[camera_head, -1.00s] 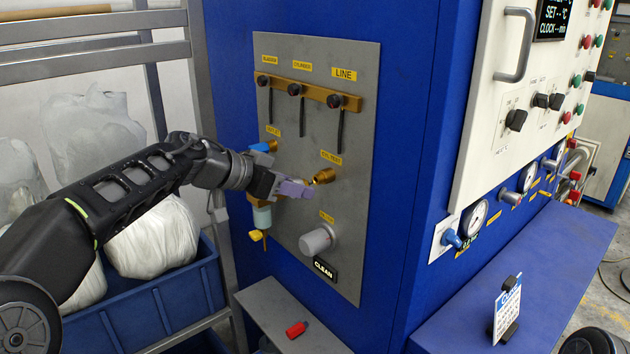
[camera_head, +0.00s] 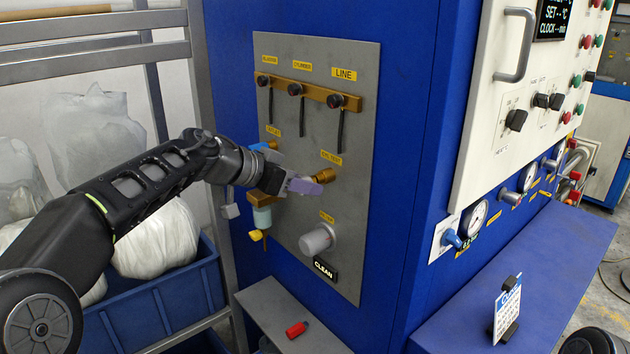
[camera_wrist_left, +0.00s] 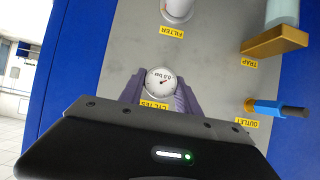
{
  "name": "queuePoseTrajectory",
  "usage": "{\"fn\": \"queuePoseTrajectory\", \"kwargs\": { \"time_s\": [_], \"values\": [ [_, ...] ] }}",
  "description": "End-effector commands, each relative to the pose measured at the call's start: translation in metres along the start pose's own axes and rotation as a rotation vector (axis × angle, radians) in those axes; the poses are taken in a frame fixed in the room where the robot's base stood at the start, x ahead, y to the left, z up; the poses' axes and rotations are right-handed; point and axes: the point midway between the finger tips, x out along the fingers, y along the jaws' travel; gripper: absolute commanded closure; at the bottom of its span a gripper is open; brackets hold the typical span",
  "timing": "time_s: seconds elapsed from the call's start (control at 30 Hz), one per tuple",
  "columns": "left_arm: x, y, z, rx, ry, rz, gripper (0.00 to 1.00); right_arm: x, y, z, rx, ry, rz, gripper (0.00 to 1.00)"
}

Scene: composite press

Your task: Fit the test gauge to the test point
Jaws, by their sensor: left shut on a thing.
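My left gripper (camera_head: 318,182) has purple fingers and is at the brass test point (camera_head: 325,174) under the cylinder test label on the grey panel. In the left wrist view the fingers (camera_wrist_left: 160,88) are shut on the test gauge (camera_wrist_left: 160,80), a small round white dial reading about 0.0 bar. The dial faces the wrist camera. The gauge cannot be made out in the head view, hidden by the fingers. The test point is hidden behind the gauge in the wrist view, so I cannot tell whether they touch. My right gripper is out of view.
A valve row (camera_head: 300,91) with black handles is above. The outlet (camera_head: 263,146), with a blue part, and the trap (camera_head: 262,216) are left of the test point. The white filter (camera_head: 316,241) is below. A red cap-like piece (camera_head: 297,329) lies on the grey shelf (camera_head: 268,300).

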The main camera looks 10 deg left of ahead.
Motion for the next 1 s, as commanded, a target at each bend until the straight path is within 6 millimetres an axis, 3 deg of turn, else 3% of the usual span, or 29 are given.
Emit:
{"fn": "queuePoseTrajectory", "kwargs": {
  "time_s": [0.83,0.87,1.0],
  "values": [
    [0.0026,0.0003,-0.0023,0.0,0.002,0.0,1.0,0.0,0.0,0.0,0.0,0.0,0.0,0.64],
    [0.0026,0.0002,-0.0024,0.0,0.002,0.0,0.6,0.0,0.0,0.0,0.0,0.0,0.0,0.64],
    [0.0025,0.0002,-0.0023,0.0,0.002,0.0,0.48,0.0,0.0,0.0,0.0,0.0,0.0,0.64]
  ]
}}
